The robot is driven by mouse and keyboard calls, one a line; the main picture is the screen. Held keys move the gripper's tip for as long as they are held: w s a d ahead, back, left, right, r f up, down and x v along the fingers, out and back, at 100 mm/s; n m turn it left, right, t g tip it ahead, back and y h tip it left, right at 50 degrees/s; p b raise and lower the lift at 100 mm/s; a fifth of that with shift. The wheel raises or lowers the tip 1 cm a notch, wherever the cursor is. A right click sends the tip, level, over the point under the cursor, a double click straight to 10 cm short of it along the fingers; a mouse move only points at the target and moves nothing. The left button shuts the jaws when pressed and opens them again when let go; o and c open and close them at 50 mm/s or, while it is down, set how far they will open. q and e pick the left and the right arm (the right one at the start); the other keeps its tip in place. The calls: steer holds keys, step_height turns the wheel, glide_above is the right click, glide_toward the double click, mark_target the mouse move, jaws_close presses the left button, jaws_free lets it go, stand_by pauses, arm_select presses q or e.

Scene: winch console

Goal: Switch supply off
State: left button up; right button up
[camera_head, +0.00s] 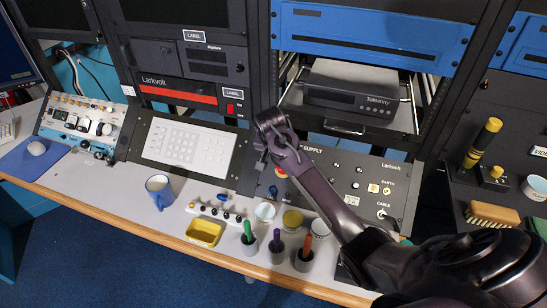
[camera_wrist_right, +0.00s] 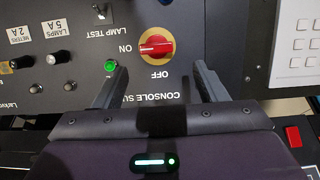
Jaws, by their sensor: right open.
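The supply switch is a round red rotary knob (camera_wrist_right: 156,47) on the dark console supply panel (camera_wrist_right: 178,88). Its white pointer mark points to the ON label, and OFF is printed at another side. A green lamp (camera_wrist_right: 110,66) beside it is lit. In the head view the knob (camera_head: 281,171) is partly hidden below my right gripper (camera_head: 277,156). In the right wrist view my right gripper (camera_wrist_right: 160,72) is open and empty. Its fingers are apart, with the knob ahead between their lines, and I see no contact. My left gripper is not in view.
A lamp test toggle (camera_wrist_right: 101,12) and fuse holders (camera_wrist_right: 60,57) share the panel. On the desk below stand a blue mug (camera_head: 159,190), a yellow tray (camera_head: 205,232) and several pots with coloured-handled tools (camera_head: 276,248). A keypad panel (camera_head: 187,144) lies left of the supply panel.

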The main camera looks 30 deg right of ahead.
steer(key=x, duration=0.3)
steer(key=s+x, duration=0.1)
steer(key=shift+w+d+f+p, duration=0.1)
steer(key=shift+d+f+p, duration=0.05)
steer(key=shift+f+p, duration=0.2)
steer(key=shift+x, duration=0.95)
steer(key=shift+w+f, duration=0.15)
steer(key=shift+w, duration=0.1)
steer(key=c, duration=1)
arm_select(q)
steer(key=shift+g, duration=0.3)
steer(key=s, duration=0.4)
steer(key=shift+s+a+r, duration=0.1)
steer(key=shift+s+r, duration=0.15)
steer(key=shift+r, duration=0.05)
